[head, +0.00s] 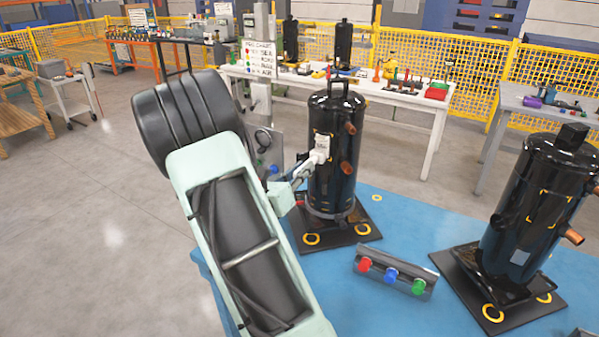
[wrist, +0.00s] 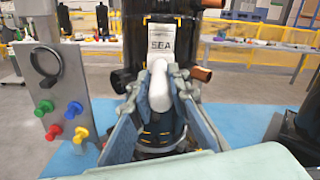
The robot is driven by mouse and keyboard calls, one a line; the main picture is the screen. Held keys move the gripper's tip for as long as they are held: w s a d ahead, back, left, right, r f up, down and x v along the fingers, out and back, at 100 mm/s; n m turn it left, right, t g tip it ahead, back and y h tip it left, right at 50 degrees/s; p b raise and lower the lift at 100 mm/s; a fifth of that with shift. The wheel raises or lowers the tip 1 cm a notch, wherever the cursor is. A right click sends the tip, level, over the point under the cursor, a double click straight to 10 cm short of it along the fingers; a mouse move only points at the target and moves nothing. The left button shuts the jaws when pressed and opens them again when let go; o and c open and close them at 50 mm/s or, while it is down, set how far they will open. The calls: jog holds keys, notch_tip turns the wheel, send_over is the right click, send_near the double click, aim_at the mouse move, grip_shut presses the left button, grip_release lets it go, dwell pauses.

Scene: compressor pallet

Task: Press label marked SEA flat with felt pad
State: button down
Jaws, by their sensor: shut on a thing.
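The white label marked SEA (wrist: 161,37) is on the front of a black compressor (head: 335,170), inside yellow corner marks. The label also shows in the head view (head: 322,143). My gripper (wrist: 160,95) is shut on a white, rounded felt pad (wrist: 159,86), one finger on each side. The pad's tip is at the label's lower edge and hides a little of it. In the head view the pad (head: 318,157) appears against the label's lower part. I cannot tell whether it touches. The compressor stands upright on a dark base plate.
A second black compressor (head: 540,215) stands at the right on the blue pallet (head: 385,205). A grey holder with red, blue and green knobs (head: 391,277) lies between them. A grey panel with coloured knobs and a black ring (wrist: 55,95) stands left of my gripper.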

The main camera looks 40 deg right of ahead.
jog(key=shift+w+d, duration=0.2)
jog(key=shift+d, duration=0.35)
dwell(0.9)
jog(key=shift+a, duration=0.1)
jog(key=shift+v, duration=1.7)
jog(key=s+a+n+t+y+p, duration=0.1)
jog(key=a+p, duration=0.5)
jog(key=a, duration=0.8)
jog(key=s+a+n+t+y+p, duration=0.1)
jog(key=a+p, duration=0.4)
jog(key=a, duration=1)
jog(key=shift+a+r+n+t+p, duration=0.3)
jog(key=shift+n+t, duration=0.2)
jog(key=shift+t, duration=0.5)
jog(key=shift+s+y, duration=0.1)
jog(key=shift+y, duration=0.2)
